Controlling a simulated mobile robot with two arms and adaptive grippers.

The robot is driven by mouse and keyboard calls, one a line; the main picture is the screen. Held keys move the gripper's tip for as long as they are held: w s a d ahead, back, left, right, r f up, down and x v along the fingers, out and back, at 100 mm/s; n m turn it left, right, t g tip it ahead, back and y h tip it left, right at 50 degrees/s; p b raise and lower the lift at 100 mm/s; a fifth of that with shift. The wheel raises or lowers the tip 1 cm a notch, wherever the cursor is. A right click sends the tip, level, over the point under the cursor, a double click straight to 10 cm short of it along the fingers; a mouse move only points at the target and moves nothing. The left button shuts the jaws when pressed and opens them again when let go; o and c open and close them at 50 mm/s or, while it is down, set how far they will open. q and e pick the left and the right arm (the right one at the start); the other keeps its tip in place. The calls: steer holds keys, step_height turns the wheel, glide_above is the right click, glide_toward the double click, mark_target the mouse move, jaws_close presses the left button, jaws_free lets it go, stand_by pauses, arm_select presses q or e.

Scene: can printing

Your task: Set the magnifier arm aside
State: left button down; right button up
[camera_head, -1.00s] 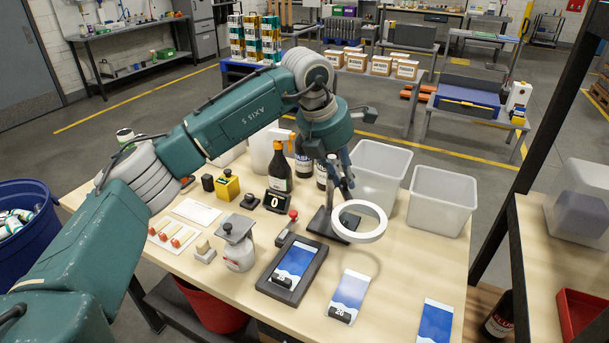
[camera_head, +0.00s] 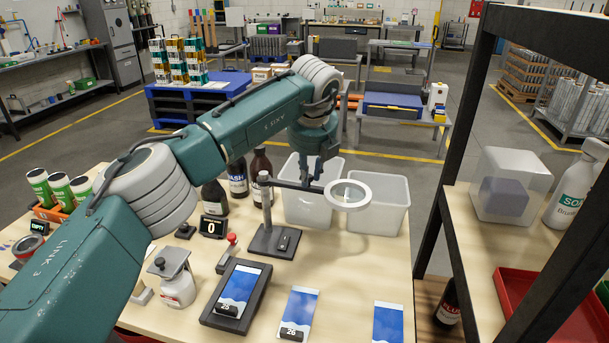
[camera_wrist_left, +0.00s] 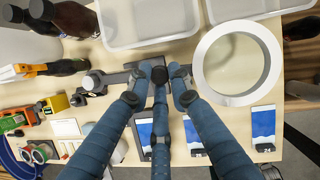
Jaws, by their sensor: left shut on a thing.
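The magnifier is a white ring lens (camera_head: 348,195) on a dark arm, carried by a post on a black base (camera_head: 275,241) on the table. The ring now hangs at the front of the translucent bins, and it also shows at the right of the left wrist view (camera_wrist_left: 237,62). My left gripper (camera_head: 312,178) points down from above and is shut on the dark magnifier arm, between post and ring. In the left wrist view its fingers (camera_wrist_left: 159,76) close around this dark arm. My right gripper is not in view.
Two translucent bins (camera_head: 376,218) stand behind the ring. Dark bottles (camera_head: 262,168) stand left of the post. A black tray with a blue card (camera_head: 238,287) and loose cards (camera_head: 300,308) lie in front. A dark shelf frame (camera_head: 437,215) rises at the right.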

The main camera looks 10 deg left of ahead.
arm_select(q)
steer(key=shift+w+d+r+n, duration=0.1)
steer(key=shift+w+r+n, duration=0.1)
steer(key=shift+w+n, duration=0.3)
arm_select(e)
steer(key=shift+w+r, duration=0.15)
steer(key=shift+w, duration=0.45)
arm_select(q)
steer(key=shift+w+r, duration=0.1)
steer(key=c, duration=1.7)
jaws_free()
steer(key=shift+o, duration=0.6)
steer(key=shift+f, duration=0.2)
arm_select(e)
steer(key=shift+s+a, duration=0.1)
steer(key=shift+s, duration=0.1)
arm_select(q)
steer(key=v, duration=1.2)
steer(key=shift+d, duration=0.2)
